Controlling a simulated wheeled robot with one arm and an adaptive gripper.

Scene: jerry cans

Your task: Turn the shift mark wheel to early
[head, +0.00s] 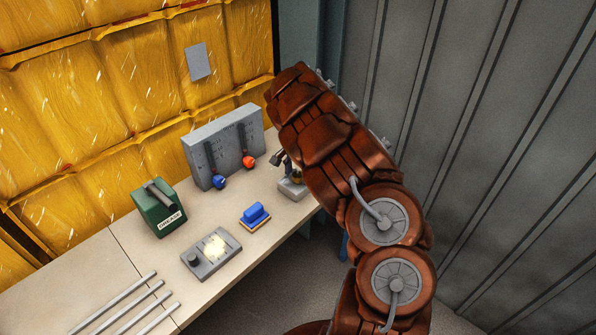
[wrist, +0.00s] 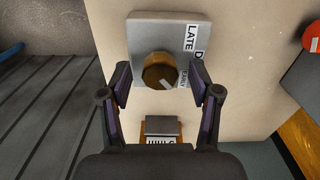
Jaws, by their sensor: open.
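The shift mark wheel (wrist: 160,70) is a round brown knob on a light grey plate (wrist: 146,28) in the wrist view. A pale stripe on its top lies toward its lower right edge. The label LATE (wrist: 191,38) is at the plate's upper right, and a smaller label that looks like EARLY (wrist: 184,79) is right of the wheel. My gripper (wrist: 160,77) is open, with one finger on each side of the wheel; I cannot tell whether they touch it. In the head view the grey plate (head: 291,190) shows, and my arm hides most of the wheel.
On the bench are a grey lever panel (head: 228,145) with blue (head: 220,182) and red (head: 249,162) knobs, a green box (head: 158,208), a blue stamp-like block (head: 255,215), a grey dial box (head: 211,254) and several rods (head: 124,302). A ribbed wall (head: 490,130) stands at right.

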